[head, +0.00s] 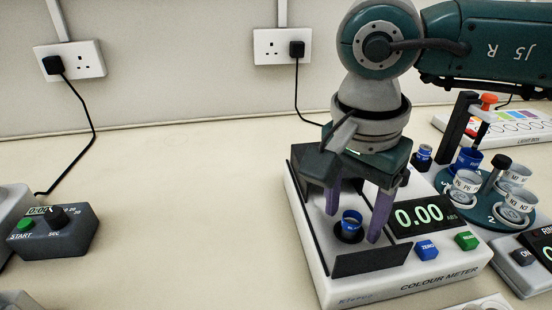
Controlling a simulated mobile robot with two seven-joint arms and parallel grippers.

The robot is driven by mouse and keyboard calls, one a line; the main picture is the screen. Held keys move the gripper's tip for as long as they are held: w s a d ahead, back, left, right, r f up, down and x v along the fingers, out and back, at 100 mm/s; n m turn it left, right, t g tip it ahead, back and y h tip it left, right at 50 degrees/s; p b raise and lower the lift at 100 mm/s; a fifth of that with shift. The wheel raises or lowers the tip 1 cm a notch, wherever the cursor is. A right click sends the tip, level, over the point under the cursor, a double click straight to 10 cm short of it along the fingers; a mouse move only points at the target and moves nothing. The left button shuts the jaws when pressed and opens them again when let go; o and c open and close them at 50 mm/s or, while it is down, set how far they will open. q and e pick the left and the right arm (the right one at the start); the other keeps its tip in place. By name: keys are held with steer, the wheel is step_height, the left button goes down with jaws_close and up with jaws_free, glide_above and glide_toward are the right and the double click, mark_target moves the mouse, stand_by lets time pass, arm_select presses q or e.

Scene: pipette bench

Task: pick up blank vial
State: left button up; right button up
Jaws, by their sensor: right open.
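A small vial (351,221) with a blue band and partly legible lettering stands in the round well of the colour meter (392,275); I take it for the blank vial. My right gripper (354,218) comes down from above, open, with one purple finger on the left and one on the right of the vial. I cannot tell whether either finger touches it. The vial's lower part is hidden in the well. My left gripper is not in view.
The meter's black lid panels flank the well; its display (418,216) reads 0.00. Another blue vial (424,155) stands behind. A green carousel (486,208) with several cups is at right, a timer (57,232) at left. The bench between is clear.

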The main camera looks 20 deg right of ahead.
jaws_close()
stand_by(0.4)
steer(key=shift+r, duration=0.1)
